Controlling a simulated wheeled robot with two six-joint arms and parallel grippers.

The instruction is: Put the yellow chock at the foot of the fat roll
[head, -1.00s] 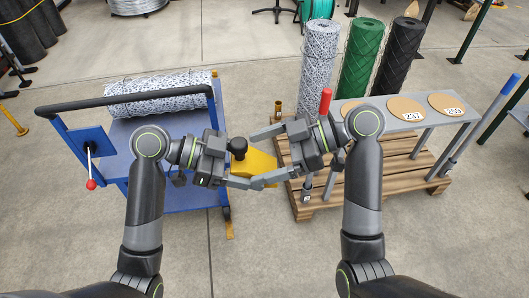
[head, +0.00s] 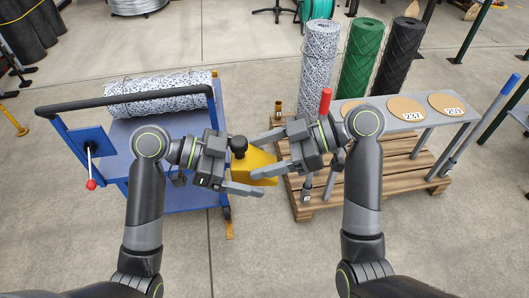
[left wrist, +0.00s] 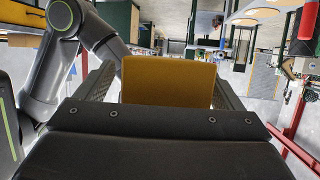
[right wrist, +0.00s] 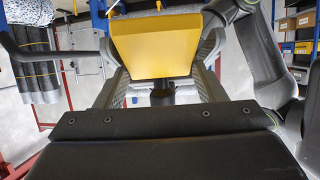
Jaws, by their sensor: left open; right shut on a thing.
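The yellow chock (head: 259,166), a block with a black knob (head: 238,144), is held in the air between my two grippers. My right gripper (head: 254,156) is shut on it. My left gripper (head: 252,172) is open, with its fingers on either side of the chock; gaps show beside the chock (left wrist: 167,82) in the left wrist view. The right wrist view shows the chock (right wrist: 155,45) between the right fingers. A silver mesh roll (head: 320,60), a green roll (head: 361,60) and a black roll (head: 403,60) stand upright at the right. A speckled roll (head: 155,95) lies on the blue cart. I cannot tell which is the fat roll.
The blue cart (head: 185,193) with a dark handle rail stands at the left. A wooden pallet (head: 400,182) at the right carries a grey bench with tan discs (head: 446,104) labelled 237 and 253. A red-topped post (head: 325,101) stands near my right gripper.

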